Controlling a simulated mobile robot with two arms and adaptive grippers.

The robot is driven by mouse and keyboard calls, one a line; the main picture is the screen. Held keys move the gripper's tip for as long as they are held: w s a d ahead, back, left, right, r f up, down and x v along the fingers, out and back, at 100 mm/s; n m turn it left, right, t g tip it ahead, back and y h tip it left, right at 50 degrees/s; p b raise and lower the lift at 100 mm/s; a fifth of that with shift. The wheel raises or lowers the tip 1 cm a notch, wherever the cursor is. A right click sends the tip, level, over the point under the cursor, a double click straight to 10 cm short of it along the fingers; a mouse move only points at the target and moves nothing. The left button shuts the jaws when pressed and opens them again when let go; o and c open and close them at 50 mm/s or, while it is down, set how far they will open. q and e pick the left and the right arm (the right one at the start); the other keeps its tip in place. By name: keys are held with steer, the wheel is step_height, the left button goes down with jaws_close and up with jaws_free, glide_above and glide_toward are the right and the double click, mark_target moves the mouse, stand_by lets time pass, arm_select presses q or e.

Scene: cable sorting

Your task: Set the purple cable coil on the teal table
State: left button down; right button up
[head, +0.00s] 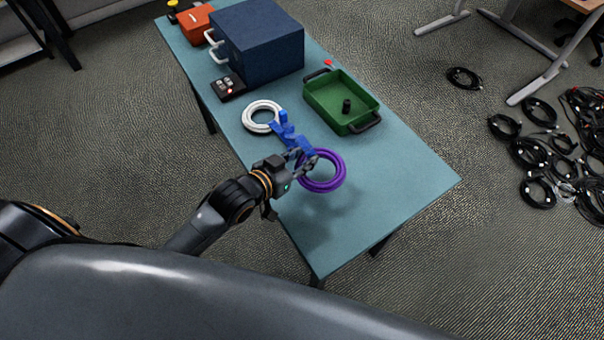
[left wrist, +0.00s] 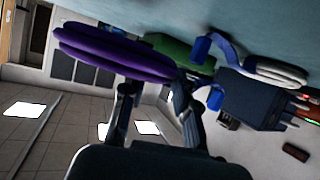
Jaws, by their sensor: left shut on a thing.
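The purple cable coil (head: 339,178) is a ring held by my left gripper (head: 306,162) over the near part of the teal table (head: 405,185). A soft shadow lies on the tabletop below it, so it looks a little above the surface. In the left wrist view the purple coil (left wrist: 115,53) shows nearly edge-on at the fingers (left wrist: 155,92), with the teal surface beyond it. The fingers are shut on the coil's near-left side and partly cover it. My right gripper is not in view.
A blue strap-like piece (head: 290,138) lies just behind the gripper, beside a white coil (head: 248,124). A green tray (head: 319,112) holding a small black item stands behind the purple coil. A navy box (head: 262,50) stands farther back. The table's near end is clear.

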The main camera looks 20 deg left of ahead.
arm_select(q)
steer(key=shift+s+d+f, duration=0.2)
steer(key=shift+s+f, duration=0.35)
steer(key=shift+f, duration=0.15)
steer(key=f, duration=0.1)
steer(key=s+f, duration=0.1)
steer(key=f, duration=0.1)
steer(key=shift+d, duration=0.15)
steer(key=shift+f, duration=0.55)
steer(key=c, duration=1)
jaws_free()
steer(key=v, duration=1.2)
steer(key=shift+w, duration=0.1)
